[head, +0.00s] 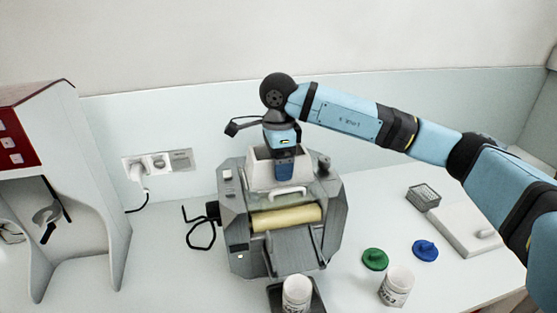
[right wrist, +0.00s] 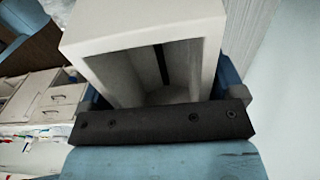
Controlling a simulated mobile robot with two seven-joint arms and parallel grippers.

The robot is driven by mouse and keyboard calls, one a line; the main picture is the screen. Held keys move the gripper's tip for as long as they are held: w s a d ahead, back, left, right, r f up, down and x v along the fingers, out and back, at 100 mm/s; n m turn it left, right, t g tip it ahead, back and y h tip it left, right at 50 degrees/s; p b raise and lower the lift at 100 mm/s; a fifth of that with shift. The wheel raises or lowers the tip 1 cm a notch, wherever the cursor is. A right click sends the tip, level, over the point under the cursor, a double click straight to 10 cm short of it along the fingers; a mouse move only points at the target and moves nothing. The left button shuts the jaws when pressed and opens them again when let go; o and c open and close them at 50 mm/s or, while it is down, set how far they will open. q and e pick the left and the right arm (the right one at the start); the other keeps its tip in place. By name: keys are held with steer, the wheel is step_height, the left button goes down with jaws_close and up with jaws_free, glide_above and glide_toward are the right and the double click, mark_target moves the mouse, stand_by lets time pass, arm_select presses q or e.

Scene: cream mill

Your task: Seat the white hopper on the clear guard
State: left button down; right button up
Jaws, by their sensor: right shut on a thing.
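The white hopper (head: 257,174), an open box shape, is upright at the top of the grey mill (head: 237,215). My right gripper (head: 284,170) reaches down from above and is shut on its wall. In the right wrist view the hopper (right wrist: 150,28) fills the middle, its hollow inside showing. The clear guard (head: 320,190) lies just below and in front of the hopper, above the yellow roller (head: 287,218). The hopper's lower edge is close to the guard; I cannot tell whether they touch. My left gripper is out of view.
A white jar (head: 297,290) stands in a dark tray before the mill. Right of it are another jar (head: 396,285), green (head: 375,259) and blue (head: 425,250) lids and a scale (head: 465,230). A red-and-white machine (head: 75,180) stands left. Wall sockets (head: 158,163) are behind.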

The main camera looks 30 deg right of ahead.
steer(key=shift+f, duration=0.15)
steer(key=o, duration=0.8)
steer(key=shift+c, duration=0.2)
step_height(320, 180, up, 14)
steer(key=b, duration=0.2)
steer(key=shift+f, duration=0.1)
